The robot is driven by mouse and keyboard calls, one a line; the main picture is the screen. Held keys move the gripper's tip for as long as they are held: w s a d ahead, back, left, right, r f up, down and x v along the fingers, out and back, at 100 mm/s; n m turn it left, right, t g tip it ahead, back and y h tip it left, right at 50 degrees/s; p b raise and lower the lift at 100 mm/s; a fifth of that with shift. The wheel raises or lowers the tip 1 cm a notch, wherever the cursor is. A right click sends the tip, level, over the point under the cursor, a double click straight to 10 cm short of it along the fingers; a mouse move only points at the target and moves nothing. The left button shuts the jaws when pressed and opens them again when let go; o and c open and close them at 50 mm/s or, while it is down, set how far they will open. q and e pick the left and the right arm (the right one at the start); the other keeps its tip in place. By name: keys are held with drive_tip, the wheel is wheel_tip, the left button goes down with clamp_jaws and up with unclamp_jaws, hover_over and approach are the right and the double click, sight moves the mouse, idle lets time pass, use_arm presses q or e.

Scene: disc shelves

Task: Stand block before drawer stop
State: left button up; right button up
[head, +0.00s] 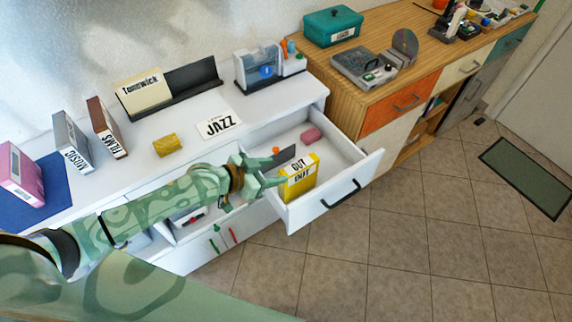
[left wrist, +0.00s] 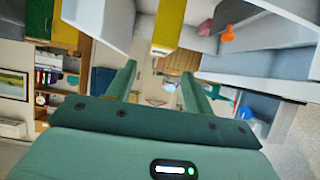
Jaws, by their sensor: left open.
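The white drawer (head: 296,221) in the white cabinet is pulled open. A yellow block (head: 298,181) with a black-lettered white label stands upright inside it, near the front panel. Behind the block, a dark plate (head: 286,155) and a small orange piece (head: 276,150) show in the drawer; I cannot tell which part is the stop. My left gripper (head: 270,170) is open at the drawer's left side, just left of the block. In the left wrist view, the open fingers (left wrist: 158,70) have nothing between them, and the yellow block (left wrist: 168,27) shows beyond them. My right gripper is not in view.
A pink piece (head: 311,135) lies at the drawer's back. A wooden sideboard (head: 400,85) stands right. The tiled floor before the drawer is clear.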

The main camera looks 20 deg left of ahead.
use_arm(q)
drive_tip(key=v, duration=0.4)
drive_tip(key=s+a+f+n+g+y, duration=0.15)
drive_tip(key=s+a+f+y, duration=0.35)
drive_tip(key=f, duration=0.7)
drive_tip(key=s+a+f+n+g+y, duration=0.15)
drive_tip(key=s+a+f, duration=0.25)
drive_tip(key=s+f, duration=0.6)
drive_tip(key=s+d+f+g, duration=0.1)
drive_tip(key=s+f, duration=0.3)
drive_tip(key=s, duration=0.5)
drive_tip(key=s+d+f+g, duration=0.1)
drive_tip(key=s+f+g, duration=0.2)
drive_tip(key=s, duration=0.6)
drive_tip(key=s+d+f+g+y, duration=0.1)
drive_tip(key=s+d+f+g, duration=0.1)
drive_tip(key=s+f, duration=0.4)
drive_tip(key=s, duration=0.3)
drive_tip(key=shift+s+n+p, duration=0.3)
drive_tip(key=shift+n+p, duration=0.05)
drive_tip(key=shift+n, duration=0.05)
drive_tip(key=shift+w, duration=0.1)
